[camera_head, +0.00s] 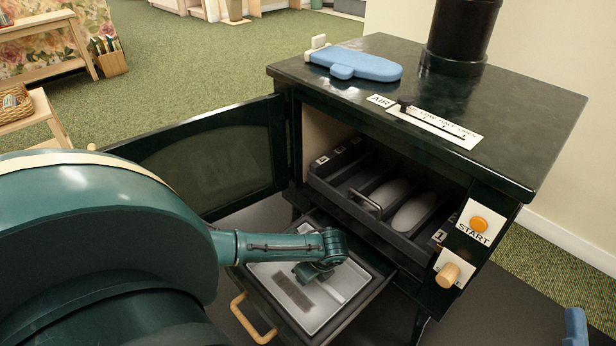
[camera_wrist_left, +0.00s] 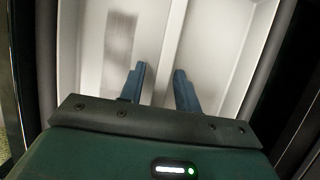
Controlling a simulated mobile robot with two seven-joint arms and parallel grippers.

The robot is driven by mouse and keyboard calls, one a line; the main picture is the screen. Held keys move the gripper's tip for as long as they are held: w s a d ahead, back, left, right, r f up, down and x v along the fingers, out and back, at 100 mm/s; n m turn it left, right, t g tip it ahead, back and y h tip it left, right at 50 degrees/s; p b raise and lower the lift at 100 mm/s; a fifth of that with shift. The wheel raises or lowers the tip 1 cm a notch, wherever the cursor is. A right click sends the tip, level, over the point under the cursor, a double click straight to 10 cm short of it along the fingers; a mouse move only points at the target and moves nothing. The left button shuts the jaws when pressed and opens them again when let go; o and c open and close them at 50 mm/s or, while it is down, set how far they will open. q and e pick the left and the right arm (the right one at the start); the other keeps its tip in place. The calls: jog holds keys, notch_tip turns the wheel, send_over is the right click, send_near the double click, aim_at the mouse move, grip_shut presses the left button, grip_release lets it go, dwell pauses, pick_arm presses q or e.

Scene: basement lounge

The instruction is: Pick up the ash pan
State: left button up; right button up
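The ash pan (camera_head: 345,285) is a light grey tray in the pulled-out lower drawer of the dark green stove. It has a dark grey patch on its floor. In the left wrist view the pan (camera_wrist_left: 215,55) fills most of the picture, with a raised divider (camera_wrist_left: 172,45) down its middle. My left gripper (camera_head: 310,274) is low over the pan; its two blue fingers (camera_wrist_left: 160,85) are apart, one on each side of the divider line. I cannot tell whether they touch it. A blue piece at the bottom right edge, apparently my right gripper (camera_head: 577,328), is mostly cut off.
The drawer has a wooden handle (camera_head: 252,318) at its front. The stove door (camera_head: 215,160) stands open at the left. Above the drawer is a dark rack (camera_head: 370,215) with pale logs. A blue mitt (camera_head: 358,64) lies on the stove top; a START button (camera_head: 480,223) is at the right.

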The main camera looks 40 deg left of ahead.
pick_arm(q)
grip_shut()
dwell(0.4)
